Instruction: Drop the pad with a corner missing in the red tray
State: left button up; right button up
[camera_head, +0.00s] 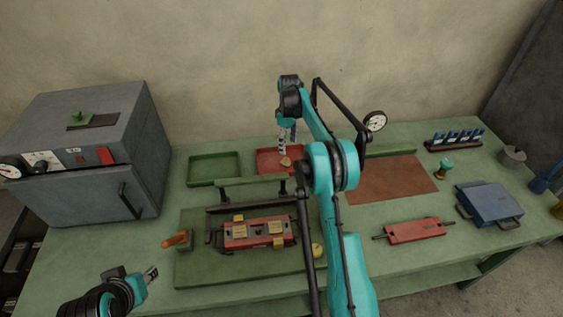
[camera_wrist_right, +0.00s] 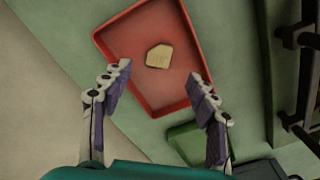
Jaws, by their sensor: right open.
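A pale yellow pad lies flat in the red tray (camera_head: 268,154), and in the right wrist view the pad (camera_wrist_right: 159,56) has a cut-off corner. The red tray (camera_wrist_right: 184,24) fills much of that view. My right gripper (camera_head: 284,146) is open and empty above the tray, with its fingers (camera_wrist_right: 162,82) apart on either side and the pad between and beyond them. Several other yellow pads (camera_head: 275,227) lie on and around a red block on the green board. My left gripper (camera_head: 151,273) is at the lower left, away from the pads; its opening is unclear.
A green tray (camera_head: 214,168) stands left of the red one. A grey oven (camera_head: 90,150) fills the left end of the table. A brown mat (camera_head: 392,180), a red plate with handles (camera_head: 416,231) and a blue case (camera_head: 490,204) lie right. My right arm crosses the middle.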

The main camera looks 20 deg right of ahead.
notch_tip(320, 180, up, 6)
jog(key=shift+r, duration=0.1)
dwell(0.4)
jog(key=s+a+r+m+t, duration=0.3)
jog(key=s+a+r, duration=0.8)
jog(key=s+r, duration=0.3)
jog(key=s+a+f+m+t, duration=0.1)
jog(key=s+a+f, duration=0.1)
jog(key=s, duration=0.5)
jog(key=s+a+f+m+t, duration=0.1)
jog(key=s+f, duration=0.3)
jog(key=s, duration=0.4)
jog(key=s+a+f+m+t, duration=0.2)
jog(key=s+a+f, duration=0.1)
jog(key=s, duration=0.5)
jog(key=shift+a+f, duration=0.35)
jog(key=shift+f, duration=0.05)
